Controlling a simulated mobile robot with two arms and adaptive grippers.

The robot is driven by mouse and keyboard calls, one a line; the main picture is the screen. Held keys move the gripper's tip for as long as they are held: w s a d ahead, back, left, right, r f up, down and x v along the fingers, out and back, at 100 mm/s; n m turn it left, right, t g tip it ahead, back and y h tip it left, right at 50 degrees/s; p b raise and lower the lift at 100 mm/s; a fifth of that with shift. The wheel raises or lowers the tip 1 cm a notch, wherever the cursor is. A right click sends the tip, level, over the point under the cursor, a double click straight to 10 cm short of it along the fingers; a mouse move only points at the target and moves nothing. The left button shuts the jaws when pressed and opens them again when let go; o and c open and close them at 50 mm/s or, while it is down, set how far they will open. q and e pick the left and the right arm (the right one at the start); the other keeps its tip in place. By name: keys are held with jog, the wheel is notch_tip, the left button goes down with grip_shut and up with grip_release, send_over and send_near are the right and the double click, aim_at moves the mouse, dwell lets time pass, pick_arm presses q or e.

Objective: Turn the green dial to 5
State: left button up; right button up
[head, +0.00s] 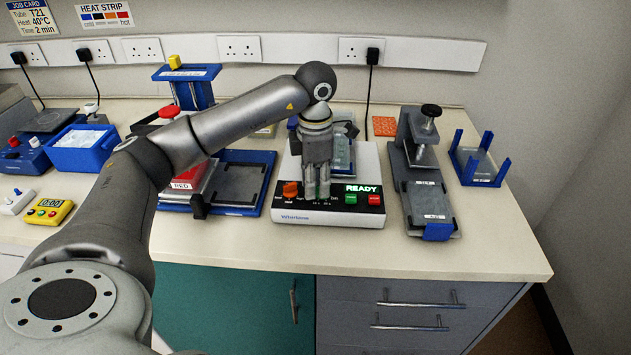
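The grey and white machine (300,215) stands on the bench, with a black front panel and a lit green READY display (361,189). My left gripper (317,193) points down in front of this panel, between an orange dial (290,190) and the display. Bits of green show between and beside its two fingers, where the green dial seems to be. The fingers hide most of the dial, so its pointer and setting cannot be read. I cannot tell whether the fingers touch or grip it. My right gripper is not in view.
A grey press-like device (418,165) and a blue corner-post stand (480,167) are to the right. A blue tray (243,180) is to the left. The front bench strip is clear.

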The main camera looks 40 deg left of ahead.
pick_arm(q)
notch_tip(320, 180, up, 12)
dwell(0.7)
dwell(0.6)
